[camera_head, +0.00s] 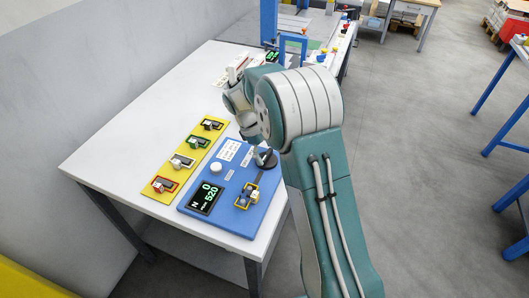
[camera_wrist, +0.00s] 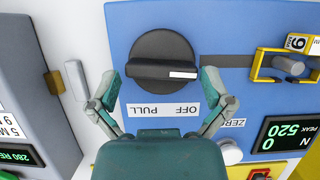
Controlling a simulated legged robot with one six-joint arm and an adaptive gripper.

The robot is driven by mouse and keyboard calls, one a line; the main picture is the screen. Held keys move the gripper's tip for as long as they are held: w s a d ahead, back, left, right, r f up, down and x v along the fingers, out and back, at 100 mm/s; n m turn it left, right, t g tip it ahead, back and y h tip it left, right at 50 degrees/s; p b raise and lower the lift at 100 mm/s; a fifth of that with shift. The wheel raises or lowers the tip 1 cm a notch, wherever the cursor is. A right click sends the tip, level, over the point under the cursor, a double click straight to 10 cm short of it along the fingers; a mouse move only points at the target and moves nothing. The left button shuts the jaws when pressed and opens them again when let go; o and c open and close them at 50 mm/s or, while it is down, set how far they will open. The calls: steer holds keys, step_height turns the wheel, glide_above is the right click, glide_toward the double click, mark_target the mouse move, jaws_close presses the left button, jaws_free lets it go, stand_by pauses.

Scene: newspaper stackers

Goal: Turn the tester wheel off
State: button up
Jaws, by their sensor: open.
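The tester wheel is a round black knob (camera_head: 264,158) with a raised bar, on the blue tester panel (camera_head: 228,222). A white label (camera_wrist: 163,110) below reads OFF and PULL upside down. My gripper (camera_wrist: 160,85) is open and empty, one finger on each side below the knob. Contact with the panel cannot be told. In the head view my arm hides the fingers.
The panel's display (camera_head: 206,198) reads 0 and 520. A small yellow fixture (camera_head: 248,196) and a white button (camera_head: 216,167) are on the panel. A yellow strip (camera_head: 172,172) with several switches lies left of it. More equipment stands at the white table's (camera_head: 110,150) far end.

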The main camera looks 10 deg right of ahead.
steer(key=v, duration=1.2)
steer(key=shift+a, duration=0.1)
steer(key=shift+c, duration=0.3)
